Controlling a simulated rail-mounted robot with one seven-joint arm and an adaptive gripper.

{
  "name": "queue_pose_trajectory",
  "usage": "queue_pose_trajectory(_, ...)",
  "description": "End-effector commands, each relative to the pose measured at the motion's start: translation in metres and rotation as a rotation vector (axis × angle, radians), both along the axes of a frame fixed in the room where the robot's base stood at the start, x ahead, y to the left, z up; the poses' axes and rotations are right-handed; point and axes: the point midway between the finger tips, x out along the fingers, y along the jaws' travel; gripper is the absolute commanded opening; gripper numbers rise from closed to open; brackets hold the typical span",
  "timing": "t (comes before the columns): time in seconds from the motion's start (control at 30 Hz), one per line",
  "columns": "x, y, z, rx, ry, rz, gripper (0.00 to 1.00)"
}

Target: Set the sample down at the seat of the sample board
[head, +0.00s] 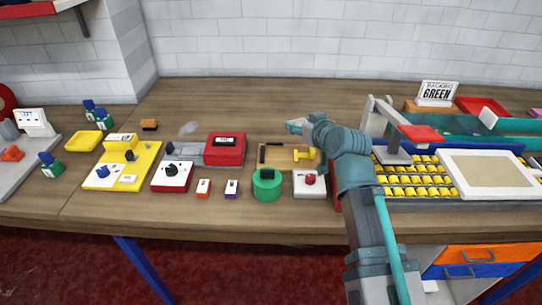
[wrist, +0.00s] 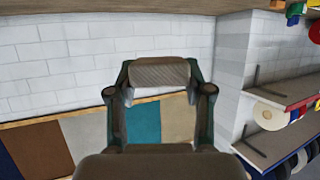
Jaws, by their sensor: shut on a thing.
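My gripper (head: 297,126) is at the end of my raised arm, above the back middle of the bench, pointing left. In the wrist view its two fingers (wrist: 160,120) frame a gap, and the near finger fills the bottom. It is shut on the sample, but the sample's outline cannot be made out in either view. Through the gap, teal and beige panels show. They belong to a row of brown, grey and dark blue panels (wrist: 85,142) against a white brick wall, which looks like the sample board. Its seat cannot be made out.
Right of my arm are a tray of yellow pieces (head: 412,180) and a white-framed panel (head: 494,174). Shelves (wrist: 280,135) hold rolls.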

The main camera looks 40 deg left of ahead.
Motion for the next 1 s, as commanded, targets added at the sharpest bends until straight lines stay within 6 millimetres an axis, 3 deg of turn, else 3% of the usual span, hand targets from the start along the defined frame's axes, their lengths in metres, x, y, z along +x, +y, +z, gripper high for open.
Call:
queue_pose_trajectory(0.43, 0.010, 0.092, -0.037, -0.003, 0.001, 0.004, 0.17)
queue_pose_trajectory(0.7, 0.012, 0.121, -0.080, -0.002, 0.001, 0.001, 0.17)
queue_pose_trajectory(1.0, 0.013, 0.133, -0.094, -0.001, 0.000, 0.001, 0.17)
